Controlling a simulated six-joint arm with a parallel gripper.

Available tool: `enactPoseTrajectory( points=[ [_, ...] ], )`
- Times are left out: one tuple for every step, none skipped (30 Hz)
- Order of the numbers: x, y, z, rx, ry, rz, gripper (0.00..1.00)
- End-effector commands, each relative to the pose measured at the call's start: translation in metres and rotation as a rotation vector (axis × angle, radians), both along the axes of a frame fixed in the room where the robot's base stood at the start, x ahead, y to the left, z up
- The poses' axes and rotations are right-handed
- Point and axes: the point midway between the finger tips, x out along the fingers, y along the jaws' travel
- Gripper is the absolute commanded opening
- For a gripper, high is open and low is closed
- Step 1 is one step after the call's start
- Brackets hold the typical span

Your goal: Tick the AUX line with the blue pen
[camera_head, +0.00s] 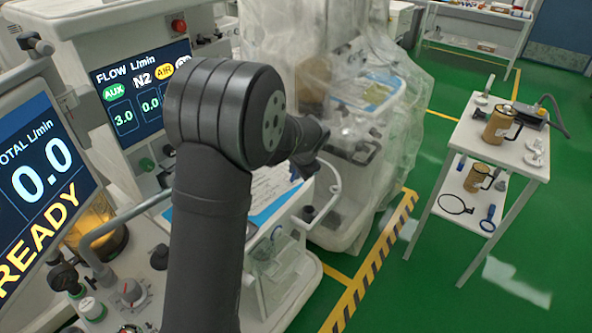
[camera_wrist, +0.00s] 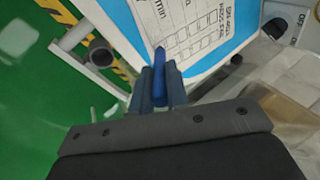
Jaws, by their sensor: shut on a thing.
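In the wrist view my gripper (camera_wrist: 159,88) is shut on the blue pen (camera_wrist: 160,62). The pen's far end lies over the near edge of the white paper form (camera_wrist: 195,20), close to its printed boxes. I cannot tell whether the pen touches the paper. The form is upside down here, with some legible print, but I cannot make out an AUX line. In the head view the form (camera_head: 268,185) lies on the cart's worktop, partly behind my arm. My gripper (camera_head: 300,170) is small there, with a bit of blue at it.
A blue board (camera_wrist: 125,25) borders the form. Anaesthesia screens (camera_head: 130,85) stand left, and a plastic-draped cart (camera_head: 360,110) behind. A white side table (camera_head: 470,140) with brown jugs stands right. Green floor with a striped yellow line (camera_head: 372,260) is open between.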

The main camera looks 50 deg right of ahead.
Motion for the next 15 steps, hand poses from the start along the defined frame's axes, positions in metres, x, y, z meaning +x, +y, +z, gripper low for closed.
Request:
enactPoseTrajectory(
  points=[
    [0.0,0.0,0.0,0.0,0.0,0.0,0.0],
    [0.0,-0.0001,0.0,0.0,0.0,0.0,0.0],
    [-0.0001,-0.0002,0.0,0.0,0.0,0.0,0.0],
    [-0.0001,-0.0003,0.0,0.0,0.0,0.0,0.0],
    [-0.0001,-0.0005,0.0001,0.0,0.0,0.0,0.0],
    [-0.0001,-0.0009,0.0001,0.0,0.0,0.0,0.0],
    [-0.0002,-0.0012,0.0001,0.0,0.0,0.0,0.0],
    [-0.0002,-0.0015,0.0002,0.0,0.0,0.0,0.0],
    [-0.0003,-0.002,0.0002,0.0,0.0,0.0,0.0],
    [-0.0003,-0.0023,0.0003,0.0,0.0,0.0,0.0],
    [-0.0004,-0.0026,0.0002,0.0,0.0,0.0,0.0],
    [-0.0004,-0.0029,0.0003,0.0,0.0,0.0,0.0],
    [-0.0004,-0.003,0.0003,0.0,0.0,0.0,0.0],
    [-0.0004,-0.0031,0.0003,0.0,0.0,0.0,0.0],
    [-0.0005,-0.0033,0.0004,0.0,0.0,0.0,0.0]
  ],
)
